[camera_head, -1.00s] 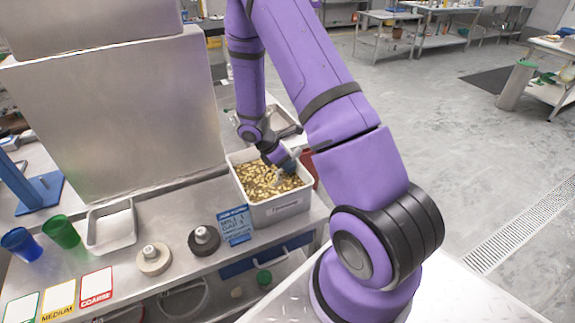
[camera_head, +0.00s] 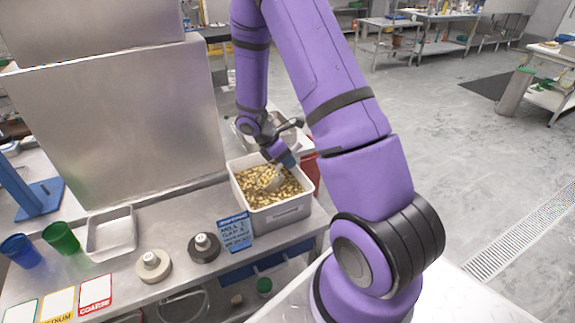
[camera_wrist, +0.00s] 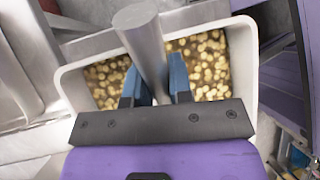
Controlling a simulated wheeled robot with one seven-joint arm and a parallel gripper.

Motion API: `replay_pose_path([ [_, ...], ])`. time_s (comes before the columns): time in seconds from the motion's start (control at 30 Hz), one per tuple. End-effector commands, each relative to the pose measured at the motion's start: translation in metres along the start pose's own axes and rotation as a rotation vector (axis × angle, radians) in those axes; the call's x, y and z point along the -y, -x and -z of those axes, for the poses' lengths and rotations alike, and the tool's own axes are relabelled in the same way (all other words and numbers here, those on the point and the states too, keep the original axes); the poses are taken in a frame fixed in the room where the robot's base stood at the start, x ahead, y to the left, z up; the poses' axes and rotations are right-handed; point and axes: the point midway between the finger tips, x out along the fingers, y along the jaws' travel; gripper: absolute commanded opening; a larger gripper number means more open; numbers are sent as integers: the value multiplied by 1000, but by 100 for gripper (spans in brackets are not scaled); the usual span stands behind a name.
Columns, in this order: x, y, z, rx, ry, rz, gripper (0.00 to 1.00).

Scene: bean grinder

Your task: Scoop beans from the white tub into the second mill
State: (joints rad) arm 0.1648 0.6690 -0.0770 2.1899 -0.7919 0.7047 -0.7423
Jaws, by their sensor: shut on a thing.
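The white tub (camera_head: 279,217) stands at the right end of the steel bench, filled with tan beans (camera_head: 251,186). In the wrist view the tub's pale rim (camera_wrist: 74,88) surrounds the beans (camera_wrist: 207,62). My gripper (camera_wrist: 157,88) has its blue fingers shut on a grey metal scoop handle (camera_wrist: 143,35). In the head view my gripper (camera_head: 287,160) is over the back right of the tub, and the scoop (camera_head: 271,181) tilts down into the beans. How full the scoop is cannot be told. Neither mill can be clearly identified.
A blue job card (camera_head: 235,232) leans at the tub's front left. A black-based knob piece (camera_head: 205,246) and a cream one (camera_head: 153,264) sit on the bench. A metal tray (camera_head: 111,233), green cup (camera_head: 62,238), blue cup (camera_head: 20,250) and grind cards (camera_head: 95,293) lie left.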

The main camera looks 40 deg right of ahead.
Motion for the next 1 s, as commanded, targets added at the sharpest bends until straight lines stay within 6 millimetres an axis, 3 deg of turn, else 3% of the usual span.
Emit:
replay_pose_path([
  [1.0,11,58,-37,0,-1,-2,0],
])
